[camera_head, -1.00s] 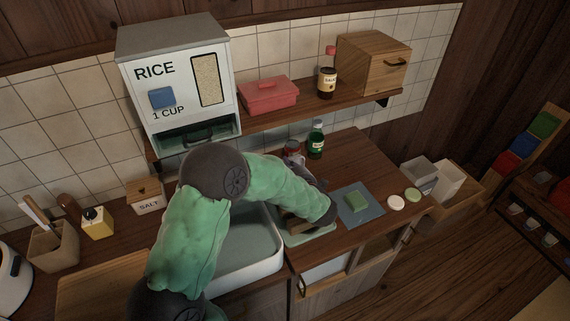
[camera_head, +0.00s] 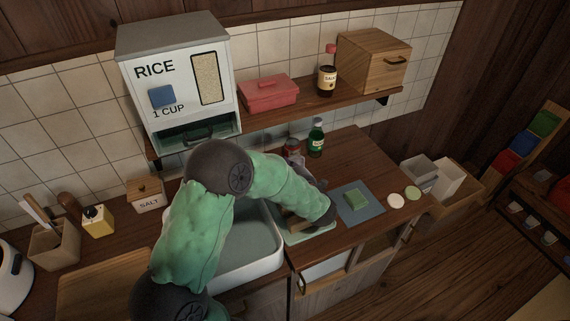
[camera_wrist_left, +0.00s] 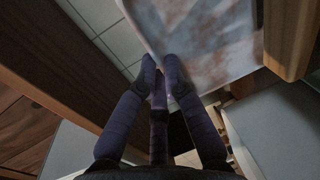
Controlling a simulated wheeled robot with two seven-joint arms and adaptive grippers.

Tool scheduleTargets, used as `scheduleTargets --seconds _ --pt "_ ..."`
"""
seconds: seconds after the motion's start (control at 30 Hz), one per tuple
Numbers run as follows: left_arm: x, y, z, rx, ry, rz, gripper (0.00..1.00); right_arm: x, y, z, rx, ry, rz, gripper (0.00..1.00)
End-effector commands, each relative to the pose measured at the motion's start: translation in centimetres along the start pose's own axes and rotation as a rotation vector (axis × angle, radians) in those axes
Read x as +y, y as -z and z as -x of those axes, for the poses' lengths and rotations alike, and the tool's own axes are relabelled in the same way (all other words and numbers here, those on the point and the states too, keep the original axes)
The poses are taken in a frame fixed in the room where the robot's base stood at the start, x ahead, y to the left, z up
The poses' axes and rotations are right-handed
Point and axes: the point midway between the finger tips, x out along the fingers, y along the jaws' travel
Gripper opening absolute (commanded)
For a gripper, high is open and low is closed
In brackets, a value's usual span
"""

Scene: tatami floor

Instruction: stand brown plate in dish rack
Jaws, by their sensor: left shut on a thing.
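My left arm reaches over the sink, and its gripper (camera_head: 300,168) is mostly behind the forearm in the head view. In the left wrist view the dark purple fingers (camera_wrist_left: 160,80) are drawn close together. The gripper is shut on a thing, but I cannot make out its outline. No brown plate shows clearly in either view. Below the forearm, a brown wooden piece (camera_head: 296,223) shows on a pale green tray (camera_head: 310,237) beside the sink. It may be part of the dish rack, most of which is hidden. My right gripper is not in view.
The white sink (camera_head: 262,265) lies left of the tray. A green bottle (camera_head: 316,138) stands behind the gripper. A blue mat (camera_head: 372,212) with a green sponge (camera_head: 356,200) lies to the right. A shelf (camera_head: 330,101) overhangs the back. Some counter is clear behind the mat.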

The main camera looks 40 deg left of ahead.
Motion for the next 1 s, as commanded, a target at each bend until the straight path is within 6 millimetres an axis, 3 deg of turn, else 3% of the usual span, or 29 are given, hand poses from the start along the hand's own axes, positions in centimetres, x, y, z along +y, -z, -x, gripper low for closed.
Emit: scheduleTargets --seconds 0.27,0.3,0.4,0.77,1.0 --pt "-0.2 0.0 -0.1 0.000 -0.001 0.000 0.00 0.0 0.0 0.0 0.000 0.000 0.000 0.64" --pt "-0.2 0.0 -0.1 0.000 -0.001 0.001 0.15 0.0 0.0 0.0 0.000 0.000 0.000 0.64" --pt "-0.3 0.0 -0.1 0.000 0.000 0.000 0.37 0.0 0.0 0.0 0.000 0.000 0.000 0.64" --pt "-0.3 0.0 0.2 -0.001 0.001 -0.001 0.37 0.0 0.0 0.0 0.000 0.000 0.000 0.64" --pt "-0.3 -0.1 3.3 -0.006 0.000 0.000 0.37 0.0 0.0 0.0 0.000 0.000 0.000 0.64"
